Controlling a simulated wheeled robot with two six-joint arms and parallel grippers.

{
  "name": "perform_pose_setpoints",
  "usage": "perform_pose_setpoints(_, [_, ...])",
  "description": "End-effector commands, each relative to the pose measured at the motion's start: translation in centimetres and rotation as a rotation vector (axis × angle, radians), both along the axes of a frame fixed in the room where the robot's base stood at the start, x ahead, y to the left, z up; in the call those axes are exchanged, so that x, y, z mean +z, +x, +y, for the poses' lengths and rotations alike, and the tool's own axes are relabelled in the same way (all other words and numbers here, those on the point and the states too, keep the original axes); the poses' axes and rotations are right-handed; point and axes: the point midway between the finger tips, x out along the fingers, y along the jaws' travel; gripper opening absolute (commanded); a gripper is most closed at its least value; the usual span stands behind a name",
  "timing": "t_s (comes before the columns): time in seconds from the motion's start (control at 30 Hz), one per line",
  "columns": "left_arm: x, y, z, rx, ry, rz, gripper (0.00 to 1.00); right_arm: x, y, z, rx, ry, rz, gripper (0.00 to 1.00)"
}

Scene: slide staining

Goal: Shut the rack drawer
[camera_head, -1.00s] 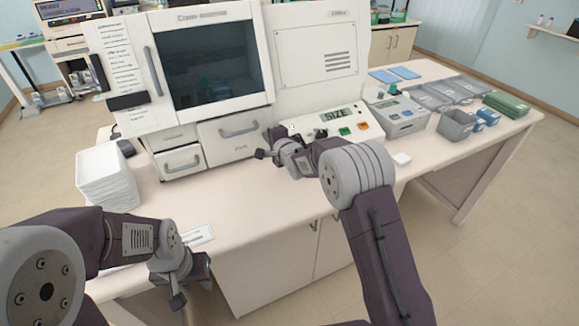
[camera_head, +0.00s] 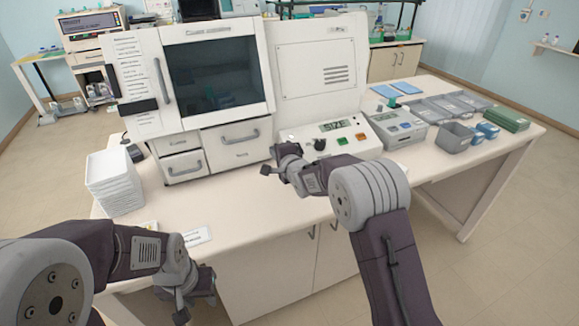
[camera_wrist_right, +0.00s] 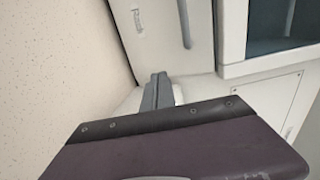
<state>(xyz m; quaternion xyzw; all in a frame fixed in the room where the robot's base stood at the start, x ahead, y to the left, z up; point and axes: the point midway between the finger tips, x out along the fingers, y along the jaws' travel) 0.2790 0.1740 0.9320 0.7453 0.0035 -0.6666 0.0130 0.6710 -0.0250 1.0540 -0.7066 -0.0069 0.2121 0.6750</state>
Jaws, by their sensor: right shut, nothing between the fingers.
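The white staining machine (camera_head: 147,48) has several drawers low on its front; their labels are too small to read surely. A wide drawer (camera_head: 237,148) with a grey handle is at the right, and two smaller drawers (camera_head: 181,167) are stacked at the left. Their fronts look about flush; a small gap cannot be ruled out. My right gripper (camera_head: 266,170) is by the lower right corner of the wide drawer, apart from its handle. In the right wrist view its fingers (camera_wrist_right: 158,90) are together and empty, near a white labelled front (camera_wrist_right: 147,25). My left gripper (camera_head: 190,308) hangs low by the bench's front edge.
A stack of white trays (camera_head: 114,182) stands left of the drawers. A control panel (camera_head: 335,140) and a grey device (camera_head: 397,127) stand right of the machine. Grey bins (camera_head: 454,138) are further right. The bench top in front of the drawers is mostly clear.

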Motion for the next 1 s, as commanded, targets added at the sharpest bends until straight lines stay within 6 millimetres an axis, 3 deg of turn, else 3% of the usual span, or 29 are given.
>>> perform_pose_setpoints(0.4, [-1.1, 0.0, 0.0, 0.000, 0.000, -0.001, 0.36, 2.0, -7.0, -2.3, -0.001, 0.000, 0.003, 0.00])
perform_pose_setpoints(0.77, [-1.1, 0.0, 0.0, 0.000, 0.000, 0.000, 0.36, 2.3, -7.9, -2.8, -0.003, 0.000, 0.004, 0.00])
perform_pose_setpoints(0.87, [-0.8, 0.0, 0.0, 0.000, 0.000, 0.000, 0.36, 4.7, -7.6, -4.5, -0.035, 0.007, -0.031, 0.00])
perform_pose_setpoints(0.9, [-0.5, 0.0, 0.0, 0.000, 0.000, 0.000, 0.36, 6.4, -8.2, -6.4, -0.068, 0.013, -0.046, 0.00])
perform_pose_setpoints(0.93, [-0.3, 0.0, 0.0, 0.000, 0.000, 0.000, 0.36, 6.2, -9.5, -8.3, -0.106, -0.001, -0.012, 0.00])
perform_pose_setpoints(1.0, [-0.1, 0.0, 0.0, 0.000, 0.000, -0.001, 0.36, 2.5, -13.6, -11.9, -0.125, -0.185, 0.139, 0.00])
